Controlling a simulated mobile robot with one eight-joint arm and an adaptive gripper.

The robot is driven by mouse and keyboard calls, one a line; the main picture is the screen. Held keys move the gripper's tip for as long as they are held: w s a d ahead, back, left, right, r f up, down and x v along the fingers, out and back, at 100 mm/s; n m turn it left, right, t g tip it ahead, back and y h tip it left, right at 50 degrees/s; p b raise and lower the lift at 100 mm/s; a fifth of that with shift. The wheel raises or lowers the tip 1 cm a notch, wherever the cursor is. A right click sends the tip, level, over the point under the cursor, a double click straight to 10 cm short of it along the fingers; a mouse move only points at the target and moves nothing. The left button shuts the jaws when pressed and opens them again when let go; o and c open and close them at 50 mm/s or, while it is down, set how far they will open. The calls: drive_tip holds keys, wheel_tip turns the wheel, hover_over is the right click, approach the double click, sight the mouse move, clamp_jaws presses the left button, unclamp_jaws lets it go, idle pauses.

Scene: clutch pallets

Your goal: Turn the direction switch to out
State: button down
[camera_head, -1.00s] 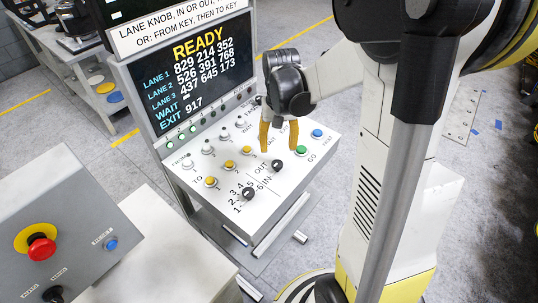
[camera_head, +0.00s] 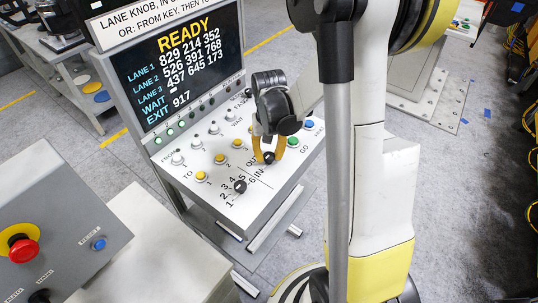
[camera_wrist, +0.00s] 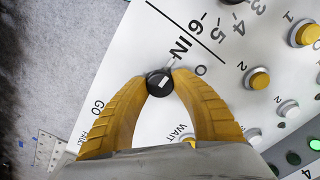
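The direction switch is a small black knob (camera_head: 268,157) on the white sloping panel, between the OUT and IN labels. In the wrist view the knob (camera_wrist: 159,83) shows a short white mark on its top. I cannot tell for sure which label the mark points to. My gripper (camera_head: 269,155) reaches down over the panel with its yellow fingers on either side of the knob. In the wrist view the fingertips of my gripper (camera_wrist: 161,79) close in against both sides of the knob. The OUT label is partly hidden by a finger.
The black lane knob (camera_head: 240,186) stands at the panel's lower left, by the numbers. Yellow buttons (camera_head: 201,176) and white buttons (camera_head: 178,159) line the panel. A green button (camera_head: 293,141) and a blue button (camera_head: 309,124) are right of my gripper. The screen (camera_head: 178,65) reads READY.

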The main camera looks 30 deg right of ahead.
drive_tip(key=shift+m, duration=0.3)
drive_tip(key=m+b, duration=0.2)
drive_tip(key=m, duration=0.3)
drive_tip(key=shift+f+m, duration=0.1)
drive_tip(key=shift+m, duration=0.2)
drive_tip(key=m+b, duration=0.1)
drive_tip(key=m, duration=0.4)
drive_tip(key=shift+m, duration=0.3)
idle(0.4)
drive_tip(key=c, duration=1)
unclamp_jaws()
drive_tip(key=shift+r, duration=0.2)
